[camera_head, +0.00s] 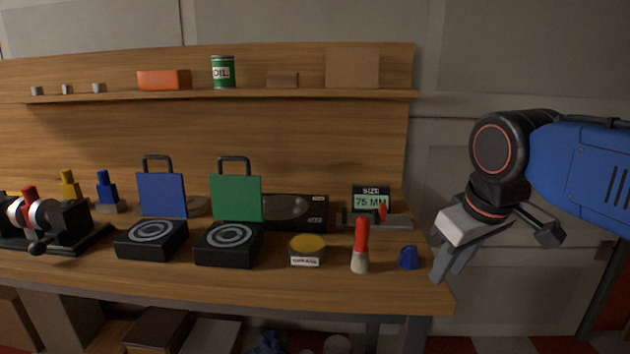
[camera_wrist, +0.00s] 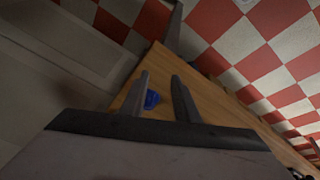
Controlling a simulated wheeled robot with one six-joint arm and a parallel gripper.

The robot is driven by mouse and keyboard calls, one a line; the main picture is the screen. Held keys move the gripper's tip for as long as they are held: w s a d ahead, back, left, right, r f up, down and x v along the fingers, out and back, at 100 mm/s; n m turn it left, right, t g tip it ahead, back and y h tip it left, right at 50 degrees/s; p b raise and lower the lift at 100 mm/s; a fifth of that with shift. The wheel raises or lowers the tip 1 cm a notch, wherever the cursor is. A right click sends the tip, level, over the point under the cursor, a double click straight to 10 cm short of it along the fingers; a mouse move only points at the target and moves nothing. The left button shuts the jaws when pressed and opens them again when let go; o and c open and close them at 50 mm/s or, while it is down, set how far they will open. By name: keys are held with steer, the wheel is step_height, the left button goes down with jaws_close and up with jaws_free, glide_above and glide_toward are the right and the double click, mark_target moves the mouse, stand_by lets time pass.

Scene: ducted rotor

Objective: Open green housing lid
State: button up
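The green lid (camera_head: 236,198) of a black housing (camera_head: 229,246) stands upright at the back of its box in the head view, with its dark handle on top. The housing's top, with a pale ringed disc, is exposed. My gripper (camera_head: 446,266) hangs beyond the bench's right end, well right of the green lid and apart from it. In the wrist view my gripper (camera_wrist: 160,85) has its two fingers apart, with nothing between them; a blue part (camera_wrist: 151,99) shows beyond them on the bench.
A similar housing with a raised blue lid (camera_head: 162,195) stands left of the green one. A yellow-topped tin (camera_head: 307,250), a red-handled brush (camera_head: 361,246) and a small blue part (camera_head: 409,257) stand to the right. A shelf (camera_head: 215,95) runs above the bench.

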steer(key=s+d+f+m, duration=0.2)
steer(key=s+f, duration=0.2)
steer(key=f, duration=0.3)
steer(key=s+d+f+m, duration=0.2)
steer(key=s+d+f, duration=0.1)
steer(key=f, duration=0.5)
steer(key=shift+s+d+m+t, duration=0.2)
steer(key=shift+s+m+t, duration=0.15)
steer(key=shift+s, duration=0.5)
